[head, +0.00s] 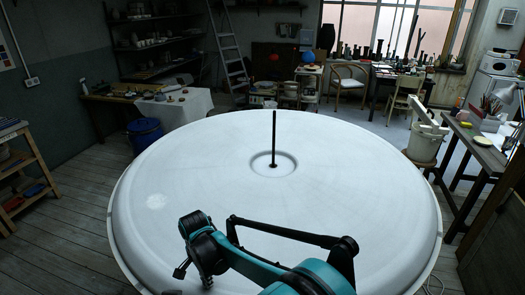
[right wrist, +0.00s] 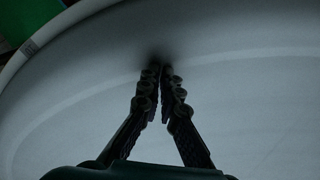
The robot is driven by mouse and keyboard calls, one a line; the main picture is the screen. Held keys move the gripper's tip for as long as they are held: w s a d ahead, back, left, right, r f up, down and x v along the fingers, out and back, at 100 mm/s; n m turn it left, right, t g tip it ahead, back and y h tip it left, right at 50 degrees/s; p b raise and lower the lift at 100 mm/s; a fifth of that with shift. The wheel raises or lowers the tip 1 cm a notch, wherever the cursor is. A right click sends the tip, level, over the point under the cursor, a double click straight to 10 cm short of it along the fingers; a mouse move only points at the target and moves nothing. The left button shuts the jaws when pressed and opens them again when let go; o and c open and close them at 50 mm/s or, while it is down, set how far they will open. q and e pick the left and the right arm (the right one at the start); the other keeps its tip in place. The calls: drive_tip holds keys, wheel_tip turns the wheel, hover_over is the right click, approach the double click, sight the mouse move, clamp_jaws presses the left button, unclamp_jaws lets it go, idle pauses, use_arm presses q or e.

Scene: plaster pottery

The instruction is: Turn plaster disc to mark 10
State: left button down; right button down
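The plaster disc (head: 240,195) is a very large, white, round slab with a raised rounded rim, filling the middle of the head view. A thin dark rod (head: 274,140) stands upright in a round hollow at its centre. The disc (right wrist: 75,110) also fills the right wrist view. My right gripper (right wrist: 158,70) has its fingers drawn together, with its tips at or very near the disc's surface; nothing shows between them. A small dark marking (right wrist: 29,48) is on the rim. I cannot read a mark 10. My left gripper is not in view.
My teal and black right arm reaches over the disc's near side in the head view. A blue bin (head: 146,134) stands behind left, a white bucket (head: 424,143) behind right. Work tables line both sides. Wooden floor is free at left.

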sight(195, 280)
drive_tip(key=shift+w+a, duration=0.25)
drive_tip(key=shift+a, duration=0.5)
drive_tip(key=shift+w+a, duration=0.3)
drive_tip(key=shift+a, duration=0.45)
drive_tip(key=shift+w+a, duration=0.25)
drive_tip(key=shift+a, duration=0.5)
drive_tip(key=shift+r, duration=0.2)
drive_tip(key=shift+r+p, duration=2.35)
drive_tip(key=shift+r, duration=1.05)
drive_tip(key=shift+d, duration=0.1)
